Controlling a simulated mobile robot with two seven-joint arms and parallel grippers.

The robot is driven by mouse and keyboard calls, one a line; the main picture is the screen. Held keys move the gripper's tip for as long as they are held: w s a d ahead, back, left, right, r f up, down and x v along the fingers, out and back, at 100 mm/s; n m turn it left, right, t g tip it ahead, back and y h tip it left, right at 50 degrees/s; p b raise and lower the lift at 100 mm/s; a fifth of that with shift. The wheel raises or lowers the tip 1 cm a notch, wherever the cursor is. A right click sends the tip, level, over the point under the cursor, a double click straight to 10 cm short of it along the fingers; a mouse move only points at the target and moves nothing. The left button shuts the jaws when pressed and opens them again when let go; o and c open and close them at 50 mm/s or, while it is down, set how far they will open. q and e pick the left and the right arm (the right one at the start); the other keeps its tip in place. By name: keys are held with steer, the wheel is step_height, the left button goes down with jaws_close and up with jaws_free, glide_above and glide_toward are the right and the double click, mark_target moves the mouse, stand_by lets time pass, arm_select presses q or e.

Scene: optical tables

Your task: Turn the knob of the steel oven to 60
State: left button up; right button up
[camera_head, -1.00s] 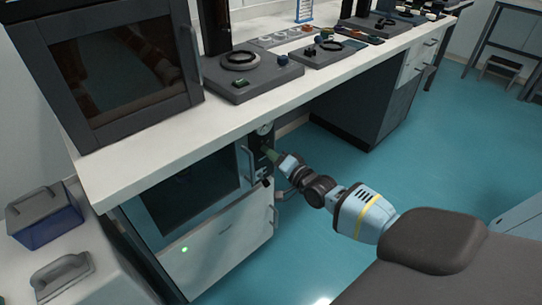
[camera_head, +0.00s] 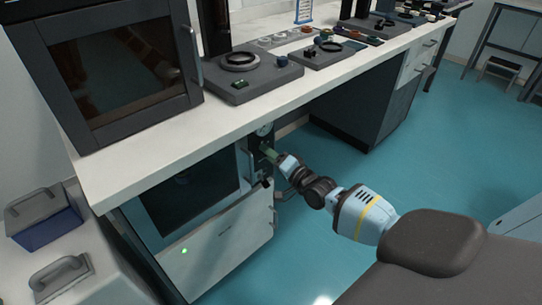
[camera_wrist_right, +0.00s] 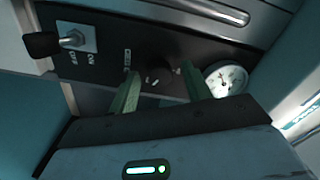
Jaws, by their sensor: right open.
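The steel oven (camera_head: 218,243) sits under the white bench, with a dark glass door and a narrow dark control panel at its right edge. My right gripper (camera_head: 266,151) is at that panel, its arm coming in from the right. In the right wrist view its two green fingers (camera_wrist_right: 160,87) are open and point at the panel. A dark round knob (camera_wrist_right: 158,72) shows between and beyond the fingertips. Its setting is too dark to read, and I cannot tell whether the fingers touch it. My left gripper is not in view.
A round white gauge (camera_wrist_right: 226,79) is right of the fingers, and a switch marked ON and OFF (camera_wrist_right: 78,40) is at the left. The oven door handle (camera_head: 247,163) is close to my gripper. The bench top (camera_head: 150,160) overhangs the panel.

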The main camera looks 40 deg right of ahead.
steer(key=s+p, duration=0.1)
steer(key=s, duration=0.6)
steer(key=shift+s+d+p, duration=0.3)
steer(key=shift+s, duration=0.1)
stand_by(0.4)
